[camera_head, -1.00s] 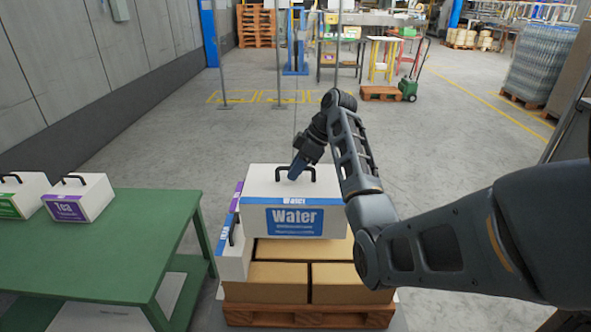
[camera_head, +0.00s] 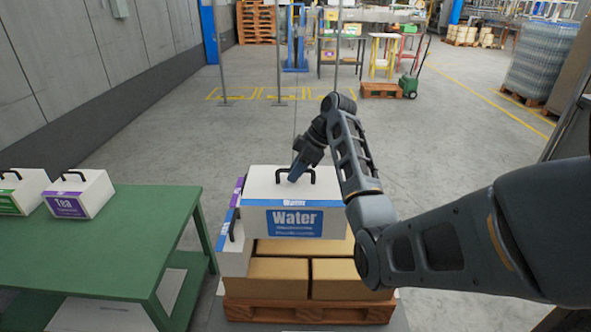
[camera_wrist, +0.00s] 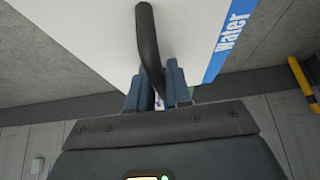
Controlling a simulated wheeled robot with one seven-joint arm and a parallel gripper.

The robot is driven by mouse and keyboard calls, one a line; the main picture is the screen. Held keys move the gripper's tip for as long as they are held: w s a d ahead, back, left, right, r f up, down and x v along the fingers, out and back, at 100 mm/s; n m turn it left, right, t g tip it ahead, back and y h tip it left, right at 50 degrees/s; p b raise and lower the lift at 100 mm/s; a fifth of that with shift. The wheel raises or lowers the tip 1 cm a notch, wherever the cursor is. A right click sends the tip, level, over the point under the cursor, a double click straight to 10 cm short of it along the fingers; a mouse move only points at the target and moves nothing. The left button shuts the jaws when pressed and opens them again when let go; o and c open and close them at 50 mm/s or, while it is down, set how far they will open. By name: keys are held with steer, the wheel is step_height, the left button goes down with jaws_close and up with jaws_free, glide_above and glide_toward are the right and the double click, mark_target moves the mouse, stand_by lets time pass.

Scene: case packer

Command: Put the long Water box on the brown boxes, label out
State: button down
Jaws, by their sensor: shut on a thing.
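The long Water box (camera_head: 262,219) is white with a blue label and a black handle on top. Its Water label faces my head camera. My gripper (camera_head: 297,173) is shut on the black handle; the wrist view shows the fingers (camera_wrist: 158,88) around the handle, with the white box top (camera_wrist: 95,35) behind. The box is over the brown boxes (camera_head: 330,279), which are stacked on a wooden pallet (camera_head: 300,311). Whether its underside touches them I cannot tell. Part of its right side is hidden by my arm.
White boxes with black handles (camera_head: 233,259) stand on the pallet's left side, close against the Water box. A green table (camera_head: 95,262) at left holds a Tea box (camera_head: 79,195) and a green-labelled box (camera_head: 22,190). Open floor lies behind the pallet.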

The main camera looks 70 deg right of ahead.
steer(key=shift+f+b, duration=5.15)
steer(key=shift+f, duration=3.95)
steer(key=c, duration=1)
jaws_free()
steer(key=shift+o, duration=0.2)
steer(key=shift+s+f, duration=0.1)
steer(key=shift+f, duration=0.1)
steer(key=v, duration=0.8)
steer(key=shift+b, duration=0.3)
